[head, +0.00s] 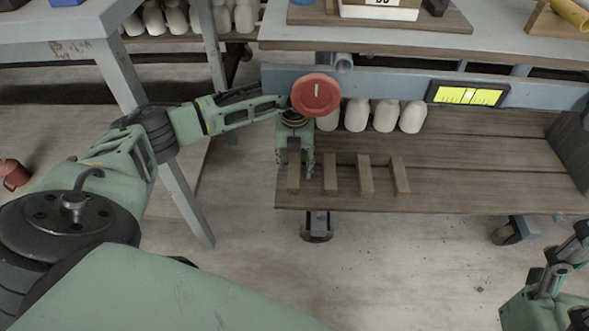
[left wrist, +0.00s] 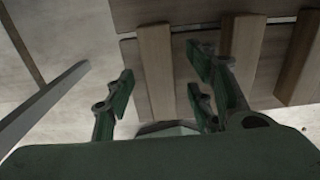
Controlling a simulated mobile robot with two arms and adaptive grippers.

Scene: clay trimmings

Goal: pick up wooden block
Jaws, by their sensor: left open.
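Several wooden blocks lie side by side on the lower shelf: the leftmost block (head: 294,180), a second block (head: 330,173), a third block (head: 365,175) and the rightmost block (head: 399,175). My left gripper (head: 296,168) points down over the leftmost block, its fingers apart. In the left wrist view the open fingers of my left gripper (left wrist: 162,84) stand either side of the leftmost block (left wrist: 157,70), with visible gaps. The second block (left wrist: 247,50) lies right of the right finger. Part of my right arm shows at the bottom right in the head view; its jaw state is unclear.
The wooden lower shelf (head: 480,160) is clear right of the blocks. White rounded vessels (head: 385,115) stand behind them. A table leg (head: 187,195) stands left.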

